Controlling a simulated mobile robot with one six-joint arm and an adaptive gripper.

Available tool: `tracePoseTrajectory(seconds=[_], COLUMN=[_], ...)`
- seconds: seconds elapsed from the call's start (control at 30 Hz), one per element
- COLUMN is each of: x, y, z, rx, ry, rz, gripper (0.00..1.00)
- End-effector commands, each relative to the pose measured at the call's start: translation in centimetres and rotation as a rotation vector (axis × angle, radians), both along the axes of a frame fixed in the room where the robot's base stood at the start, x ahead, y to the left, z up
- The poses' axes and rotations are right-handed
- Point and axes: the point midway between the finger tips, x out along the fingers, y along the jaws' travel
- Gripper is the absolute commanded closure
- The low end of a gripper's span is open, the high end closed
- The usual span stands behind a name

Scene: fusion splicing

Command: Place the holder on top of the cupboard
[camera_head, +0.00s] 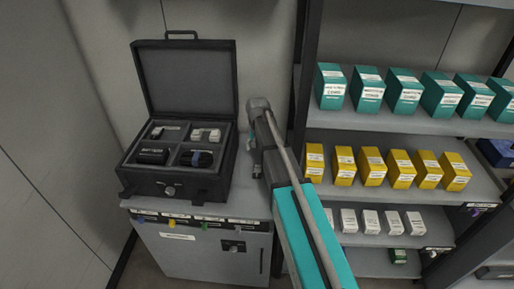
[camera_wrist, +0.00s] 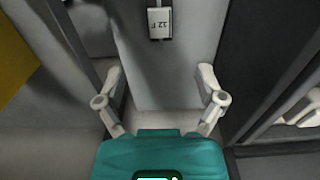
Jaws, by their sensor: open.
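The cupboard (camera_head: 202,254) is a grey cabinet at the left of the head view, with small coloured tags along its upper front. In the head view my arm hides the area right of the case, and I cannot make out the holder there.
An open black case (camera_head: 178,185) with several filled compartments stands on the cupboard, its lid raised. A shelf rack (camera_head: 400,120) at the right holds rows of teal, yellow and white boxes. A dark upright edge runs down the right of the wrist view.

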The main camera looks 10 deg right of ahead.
Motion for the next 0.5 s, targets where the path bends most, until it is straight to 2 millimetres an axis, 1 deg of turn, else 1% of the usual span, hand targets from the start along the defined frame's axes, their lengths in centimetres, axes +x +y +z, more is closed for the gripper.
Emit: tracePoseTrajectory(seconds=[0.27,0.37,0.47,0.5], x=[-0.3,-1.5,-3.9,-5.1], y=[0.0,0.2,0.4,0.5], z=[0.0,0.0,0.0,0.0], rx=[0.000,0.000,0.000,0.000], ry=[0.000,0.000,0.000,0.000], rz=[0.003,0.016,0.042,0.057], gripper=[0.12,0.12,0.12,0.12])
